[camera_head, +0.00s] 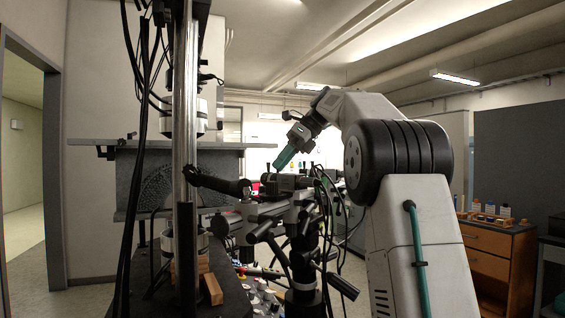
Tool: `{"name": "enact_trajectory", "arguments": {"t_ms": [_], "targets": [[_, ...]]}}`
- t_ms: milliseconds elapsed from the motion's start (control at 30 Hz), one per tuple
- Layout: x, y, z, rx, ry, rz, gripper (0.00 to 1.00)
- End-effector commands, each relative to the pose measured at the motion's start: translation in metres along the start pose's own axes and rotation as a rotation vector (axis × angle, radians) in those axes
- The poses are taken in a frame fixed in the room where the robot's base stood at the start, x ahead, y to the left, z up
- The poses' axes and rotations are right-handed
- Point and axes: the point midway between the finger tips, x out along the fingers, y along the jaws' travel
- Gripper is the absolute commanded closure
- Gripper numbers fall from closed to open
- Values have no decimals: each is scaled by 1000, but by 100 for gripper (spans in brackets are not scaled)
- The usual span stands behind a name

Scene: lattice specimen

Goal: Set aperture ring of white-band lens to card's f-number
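My gripper (279,165) is at the end of my white arm, near the middle of the picture. Its narrow teal end points down and left, just above a dark camera-like body (285,183) on a stand. I cannot tell whether it touches that body, or whether the fingers are open or shut. A dark ribbed tube (218,184), perhaps a lens, reaches left from near that body toward the metal column. I cannot make out a white band, an aperture ring or any f-number. I cannot pick out a card.
A tall metal column (185,120) with hanging black cables stands at left. Stand knobs and arms (300,235) and loose cables crowd the space below my gripper. A wooden cabinet (497,255) stands at right.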

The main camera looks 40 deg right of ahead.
Motion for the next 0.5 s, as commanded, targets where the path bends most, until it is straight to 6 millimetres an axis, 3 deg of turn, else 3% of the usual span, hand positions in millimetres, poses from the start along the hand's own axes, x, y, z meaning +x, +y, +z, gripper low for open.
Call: {"name": "enact_trajectory", "arguments": {"t_ms": [167, 500], "targets": [[-4, 0, 0, 0, 0, -1, 67], [-31, 0, 0, -1, 0, -2, 67]]}}
